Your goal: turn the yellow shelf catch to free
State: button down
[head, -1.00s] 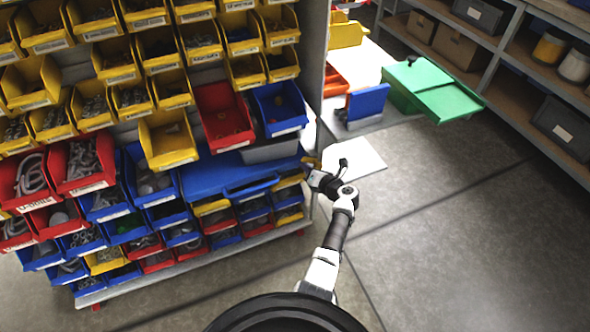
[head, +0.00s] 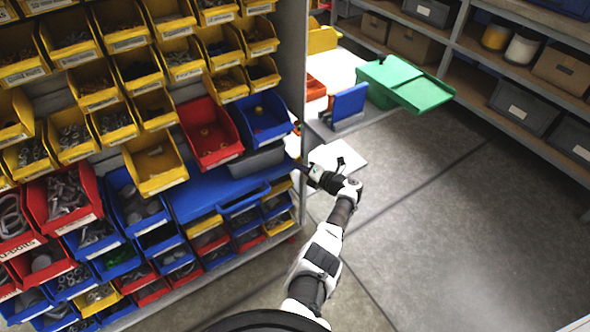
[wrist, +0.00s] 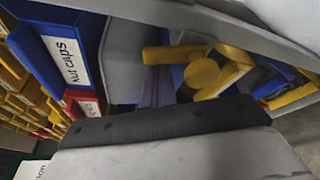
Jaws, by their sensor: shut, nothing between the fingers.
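The yellow catch shows in the wrist view as a round yellow hub (wrist: 203,73) with yellow bars beside it, on the shelf unit's side edge. In the head view my gripper and wrist cover that spot, so I cannot make the catch out there. My gripper (head: 303,169) is shut and empty, pointing left at the right end of the shelf, beside the blue tray. In the wrist view its narrow fingers (wrist: 160,88) lie just left of the hub. I cannot tell whether they touch the catch, nor which way the catch is set.
Rows of yellow, red and blue bins (head: 150,160) fill the shelf unit to the left. A blue tray (head: 205,190) and a grey bin sit close to my gripper. A green box (head: 405,85) stands behind. The floor on the right is clear, before a grey rack (head: 500,75).

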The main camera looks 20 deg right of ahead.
jog(key=shift+w+d+r, duration=0.15)
jog(key=shift+d+r, duration=0.1)
jog(key=shift+d, duration=0.15)
jog(key=shift+a, duration=0.15)
dwell(0.5)
jog(key=s+d+p, duration=0.2)
jog(key=s+p, duration=0.1)
jog(key=s, duration=0.6)
jog(key=shift+s+d, duration=0.15)
jog(key=shift+d, duration=0.15)
jog(key=shift+f, duration=0.1)
